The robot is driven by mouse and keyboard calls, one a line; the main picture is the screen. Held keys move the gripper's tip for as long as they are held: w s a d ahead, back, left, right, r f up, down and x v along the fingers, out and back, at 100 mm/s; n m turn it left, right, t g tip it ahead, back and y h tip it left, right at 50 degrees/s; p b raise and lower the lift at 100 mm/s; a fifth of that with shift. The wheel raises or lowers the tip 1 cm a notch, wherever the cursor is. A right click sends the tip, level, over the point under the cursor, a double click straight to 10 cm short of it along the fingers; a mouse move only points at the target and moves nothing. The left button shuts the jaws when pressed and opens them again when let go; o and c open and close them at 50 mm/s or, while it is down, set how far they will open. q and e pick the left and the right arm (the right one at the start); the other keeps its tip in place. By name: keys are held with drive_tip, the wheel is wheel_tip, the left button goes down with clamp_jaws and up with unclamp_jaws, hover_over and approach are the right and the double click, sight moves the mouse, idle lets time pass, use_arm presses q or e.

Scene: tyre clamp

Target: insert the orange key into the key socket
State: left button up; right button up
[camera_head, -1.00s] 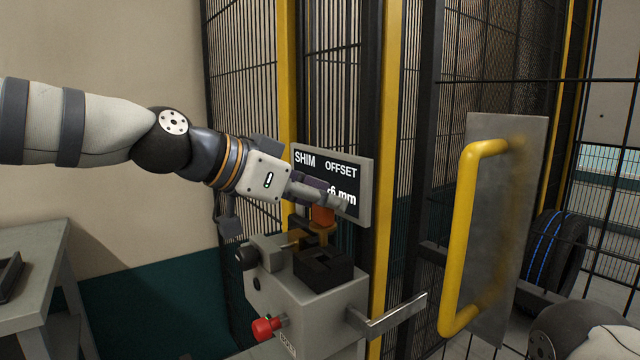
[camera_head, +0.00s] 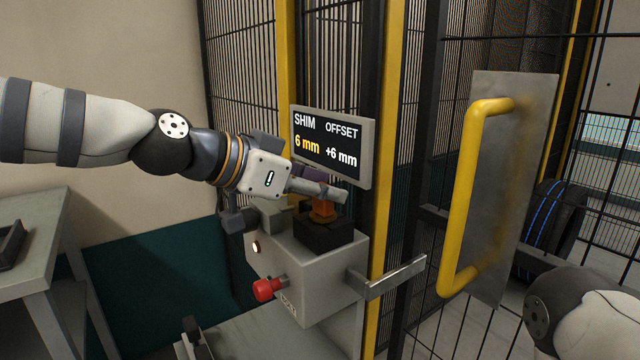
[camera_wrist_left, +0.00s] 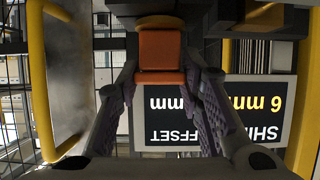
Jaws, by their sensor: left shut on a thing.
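My left gripper (camera_head: 322,196) is shut on the orange key (camera_head: 321,211) above the grey control box. The key socket (camera_head: 329,236) is a black block on top of that box. The key's orange head stands just over the socket, with a brass-coloured part at its base. Its lower end is out of sight, apparently down in the block. In the left wrist view the key (camera_wrist_left: 160,52) sits between the two fingers, with a round brass part beyond it. My right gripper is out of view; only part of my right arm shows at lower right.
A display (camera_head: 333,147) reading "SHIM 6 mm, OFFSET +6 mm" stands behind the gripper. The box carries a red button (camera_head: 268,289) and a lit lamp (camera_head: 255,247). A yellow door handle (camera_head: 462,200) and mesh fence lie right, a grey table (camera_head: 40,245) left.

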use_arm(q)
drive_tip(key=o, duration=1.3)
